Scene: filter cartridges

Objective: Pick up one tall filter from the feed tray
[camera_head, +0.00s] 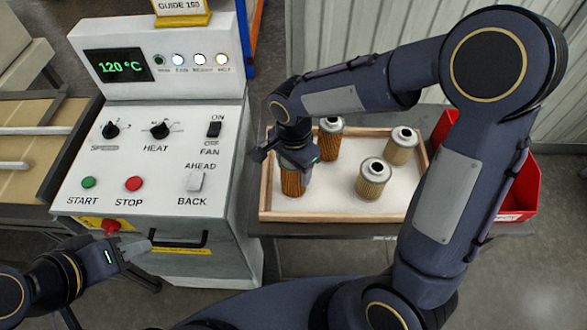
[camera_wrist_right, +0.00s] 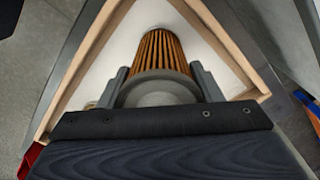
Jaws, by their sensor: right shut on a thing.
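The feed tray (camera_head: 340,217) has a wooden rim and a white floor; its rim also shows in the right wrist view (camera_wrist_right: 88,70). My right gripper (camera_head: 297,158) is at the tray's left side, shut on a tall orange-brown filter (camera_head: 292,184). In the right wrist view the gripper's fingers (camera_wrist_right: 162,86) lie on both sides of the filter's grey cap, with its orange pleats (camera_wrist_right: 162,50) beyond. Another orange-brown filter (camera_head: 329,141) stands behind it. Two pale filters (camera_head: 373,180) (camera_head: 401,147) stand to the right. My left gripper (camera_head: 135,250) is at the lower left; its finger gap is unclear.
A control machine (camera_head: 150,150) with a 120 °C display stands left of the tray. A red bin (camera_head: 518,190) is at the right, partly behind my right arm. The tray's front middle is bare.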

